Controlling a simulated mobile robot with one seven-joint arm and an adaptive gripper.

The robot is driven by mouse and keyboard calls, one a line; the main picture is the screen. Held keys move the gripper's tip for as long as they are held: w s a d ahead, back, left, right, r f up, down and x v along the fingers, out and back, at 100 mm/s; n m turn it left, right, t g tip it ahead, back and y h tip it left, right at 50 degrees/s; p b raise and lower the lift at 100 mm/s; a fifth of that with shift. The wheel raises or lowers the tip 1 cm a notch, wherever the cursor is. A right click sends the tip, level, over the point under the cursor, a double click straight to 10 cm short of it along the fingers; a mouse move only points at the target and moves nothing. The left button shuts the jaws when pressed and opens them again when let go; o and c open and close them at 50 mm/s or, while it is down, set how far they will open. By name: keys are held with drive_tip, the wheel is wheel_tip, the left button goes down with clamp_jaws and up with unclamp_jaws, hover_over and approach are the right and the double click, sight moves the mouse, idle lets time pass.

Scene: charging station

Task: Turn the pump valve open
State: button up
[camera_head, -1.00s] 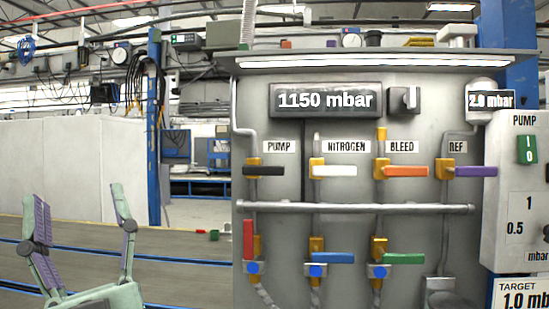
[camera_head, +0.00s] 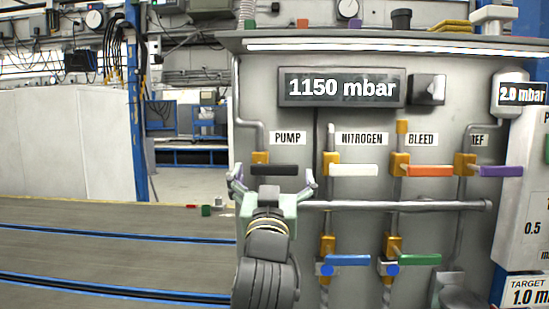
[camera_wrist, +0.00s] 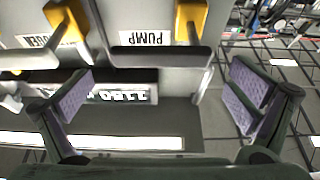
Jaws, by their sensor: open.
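The pump valve has a black lever handle (camera_head: 282,169) lying horizontal, pointing right from its brass body (camera_head: 259,162). It sits under the PUMP label (camera_head: 287,138) on the grey panel. My gripper (camera_head: 273,184) is open and empty in front of the panel, just below the handle in the head view, with one finger to each side. In the upside-down wrist view, the black handle (camera_wrist: 160,57) lies beyond the fingertips of my gripper (camera_wrist: 160,95), between them sideways, and appears untouched. The lower pump-column valve is hidden behind my arm.
White nitrogen (camera_head: 353,170), orange bleed (camera_head: 429,171) and purple ref (camera_head: 501,171) handles stand to the right. A horizontal pipe (camera_head: 400,206) runs below them, with blue (camera_head: 355,260) and green (camera_head: 419,260) handles lower. The pressure display (camera_head: 342,88) reads 1150 mbar. Left of the panel is open.

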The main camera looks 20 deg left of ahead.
sight(274, 166)
drive_tip(key=shift+p+x, duration=0.4)
drive_tip(key=shift+x, duration=1.5)
drive_tip(key=shift+c, duration=0.5)
drive_tip(key=c, duration=1.6)
